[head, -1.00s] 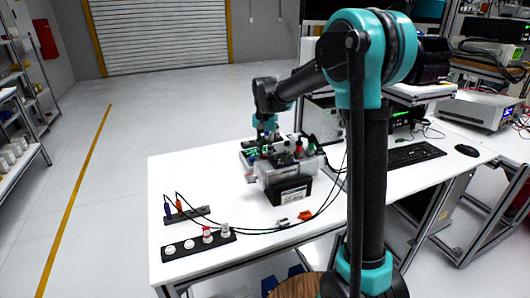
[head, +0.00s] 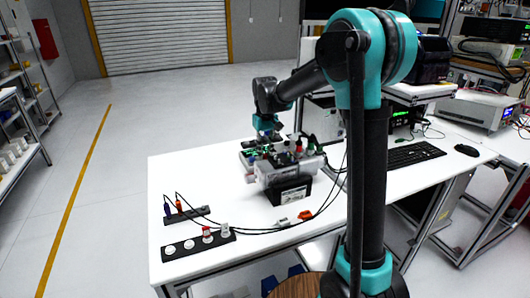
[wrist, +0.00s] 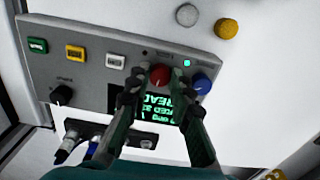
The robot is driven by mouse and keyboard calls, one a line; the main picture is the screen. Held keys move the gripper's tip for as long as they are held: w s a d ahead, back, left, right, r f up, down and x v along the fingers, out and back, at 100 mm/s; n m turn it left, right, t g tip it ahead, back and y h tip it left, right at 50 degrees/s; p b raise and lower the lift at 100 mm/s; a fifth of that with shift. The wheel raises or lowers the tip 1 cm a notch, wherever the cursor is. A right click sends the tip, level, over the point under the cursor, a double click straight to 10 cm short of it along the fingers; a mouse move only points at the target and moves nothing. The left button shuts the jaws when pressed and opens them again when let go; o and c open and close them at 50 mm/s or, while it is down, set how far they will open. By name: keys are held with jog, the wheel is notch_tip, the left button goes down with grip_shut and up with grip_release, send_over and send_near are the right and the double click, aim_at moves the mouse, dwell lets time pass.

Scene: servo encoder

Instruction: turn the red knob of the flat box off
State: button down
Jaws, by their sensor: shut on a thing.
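The flat box (wrist: 85,50) is a grey panel in the wrist view, with buttons, knobs and a lit green text display (wrist: 162,104). The red knob (wrist: 160,75) sits above the display, between my two fingertips. My gripper (wrist: 158,84) is shut on the red knob, with one finger on each side of it. The fingers cover parts of the display. In the head view my gripper (head: 268,137) is over the equipment on the white table, and the red knob cannot be made out there.
A blue knob (wrist: 202,83) is just right of the right finger. A black knob (wrist: 61,95) and green, yellow and white buttons are to the left. In the head view a grey device (head: 288,172) with connectors stands close by. Black strips (head: 198,245) and cables lie at the table's front left.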

aim_at(265, 155)
jog(key=shift+n, duration=0.8)
jog(key=c, duration=1.3)
grip_release()
jog(key=shift+c, duration=0.2)
jog(key=shift+r, duration=0.15)
notch_tip(265, 155, up, 12)
